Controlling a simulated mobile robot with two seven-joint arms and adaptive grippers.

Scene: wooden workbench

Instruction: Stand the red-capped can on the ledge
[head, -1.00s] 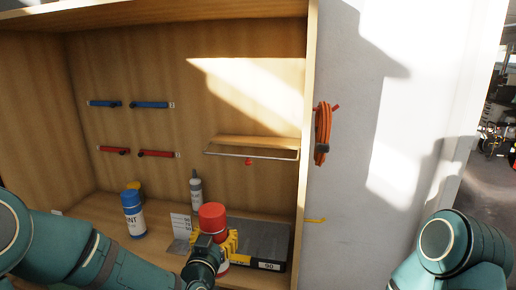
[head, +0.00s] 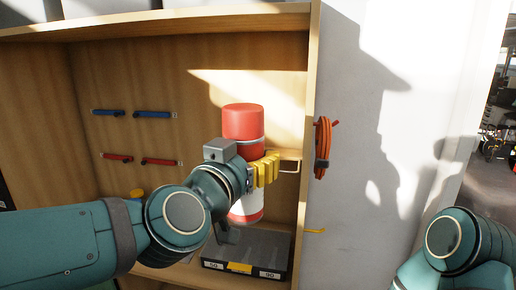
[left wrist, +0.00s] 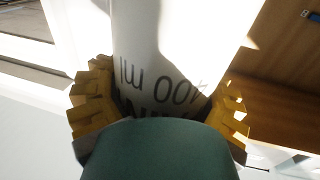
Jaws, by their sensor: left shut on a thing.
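The red-capped can (head: 244,122) is upright, with a red cap and a white lower body. My left gripper (head: 264,170) is shut around its middle and holds it raised in front of the cabinet's back wall. In the left wrist view the can's white printed side (left wrist: 165,50) lies between the yellow fingers. The ledge is mostly hidden behind the can and gripper; the right end of its wire rail (head: 290,159) shows beside the fingers. My right gripper is out of view; only part of that arm shows at the right.
A black case (head: 245,252) lies on the cabinet floor below the can. Blue and red handles (head: 153,114) hang on the back wall at left. An orange cable coil (head: 322,146) hangs outside the right side panel. A yellow-topped item (head: 137,193) is mostly hidden behind my arm.

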